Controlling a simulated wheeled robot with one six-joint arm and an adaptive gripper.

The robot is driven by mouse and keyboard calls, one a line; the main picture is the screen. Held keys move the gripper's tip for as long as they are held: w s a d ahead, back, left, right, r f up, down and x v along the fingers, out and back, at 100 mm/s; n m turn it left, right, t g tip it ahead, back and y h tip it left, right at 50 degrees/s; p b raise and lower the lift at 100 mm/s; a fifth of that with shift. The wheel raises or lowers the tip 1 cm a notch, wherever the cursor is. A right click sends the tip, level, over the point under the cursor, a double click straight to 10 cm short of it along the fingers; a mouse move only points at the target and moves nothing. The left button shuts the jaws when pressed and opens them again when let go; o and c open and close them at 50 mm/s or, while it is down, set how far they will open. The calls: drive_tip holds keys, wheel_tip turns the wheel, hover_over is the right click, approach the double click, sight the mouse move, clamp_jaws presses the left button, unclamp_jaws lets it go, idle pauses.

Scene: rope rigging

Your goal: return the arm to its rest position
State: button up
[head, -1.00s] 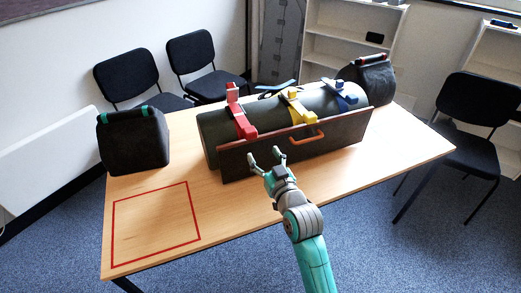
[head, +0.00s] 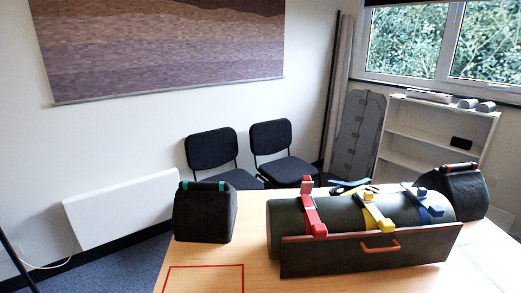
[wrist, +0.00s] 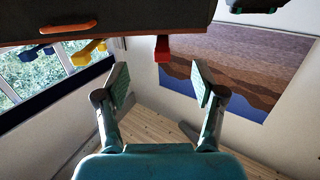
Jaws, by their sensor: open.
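My gripper (wrist: 162,84) shows in the wrist view with its two fingers spread wide and nothing between them. It is out of the head view. The wrist view appears upside down, with a dark board (wrist: 150,22) with an orange handle (wrist: 68,29) along its top, apart from my fingers. In the head view the board (head: 335,259) stands in front of a dark green cylinder (head: 285,220). Red (head: 311,214), yellow (head: 374,212) and blue (head: 428,207) straps cross over the cylinder.
A black bag-like block (head: 205,215) stands left on the wooden table (head: 255,257), and another (head: 463,193) stands at the right. A red outline (head: 205,267) marks the front left of the table. Two black chairs (head: 212,150) and a white shelf (head: 420,140) stand behind.

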drive_tip(key=s+f, duration=0.5)
drive_tip(key=s, duration=0.7)
drive_tip(key=s+r+g, duration=0.2)
drive_tip(key=s+r, duration=0.1)
drive_tip(key=s, duration=2.4)
drive_tip(key=shift+a+g, duration=0.3)
drive_tip(key=shift+a, duration=0.05)
